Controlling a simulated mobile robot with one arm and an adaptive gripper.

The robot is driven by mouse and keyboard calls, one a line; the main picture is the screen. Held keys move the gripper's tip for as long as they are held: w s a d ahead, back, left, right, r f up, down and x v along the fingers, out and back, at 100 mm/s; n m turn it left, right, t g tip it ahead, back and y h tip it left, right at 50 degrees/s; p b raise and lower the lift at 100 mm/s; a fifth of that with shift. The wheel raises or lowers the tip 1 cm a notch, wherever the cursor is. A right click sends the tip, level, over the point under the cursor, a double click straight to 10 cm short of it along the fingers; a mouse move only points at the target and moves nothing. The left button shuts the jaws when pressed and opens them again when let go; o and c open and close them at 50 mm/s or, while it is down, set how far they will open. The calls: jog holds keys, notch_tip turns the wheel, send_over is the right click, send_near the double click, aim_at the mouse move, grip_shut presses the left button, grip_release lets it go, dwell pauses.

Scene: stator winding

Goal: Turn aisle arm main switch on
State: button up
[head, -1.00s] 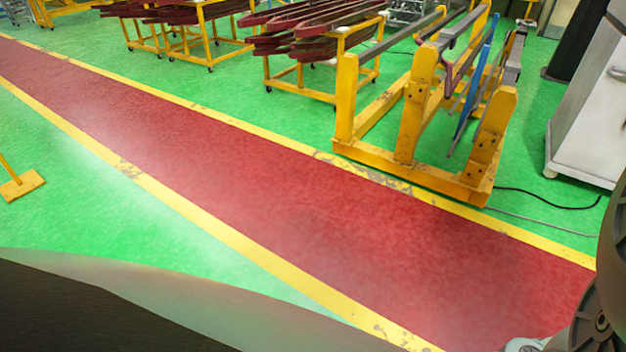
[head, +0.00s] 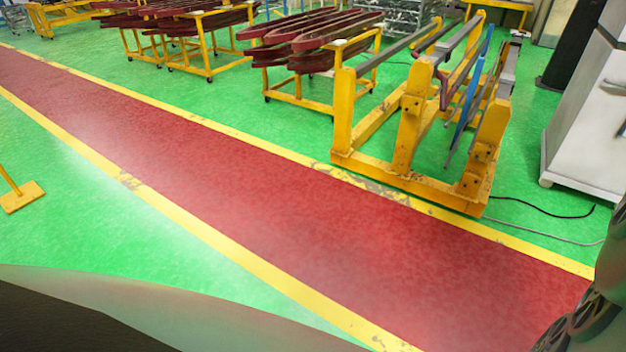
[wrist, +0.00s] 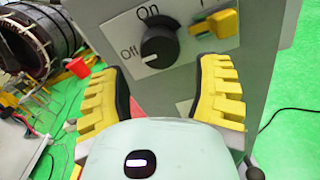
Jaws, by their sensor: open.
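In the wrist view, a black rotary switch knob (wrist: 160,46) sits on a white plate on a grey box (wrist: 268,55), with "On" printed above it and "Off" to its left. The white mark on the knob appears to point left toward "Off". My gripper (wrist: 162,72) is open, with yellow ribbed fingers apart to the left and right and slightly below the knob. Nothing is seen between the fingers. Whether a fingertip touches the box is unclear. The switch does not show in the head view.
A yellow switch (wrist: 214,28) lies right of the knob. A red walkway (head: 300,220) with yellow edge lines crosses the green floor. A yellow rack (head: 410,130), carts with dark red coils (head: 320,35) and a white cabinet (head: 585,130) stand beyond it. A cable lies near the cabinet.

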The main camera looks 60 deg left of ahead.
jog(key=shift+p+x, duration=0.5)
jog(key=shift+x, duration=2.25)
jog(key=c, duration=0.9)
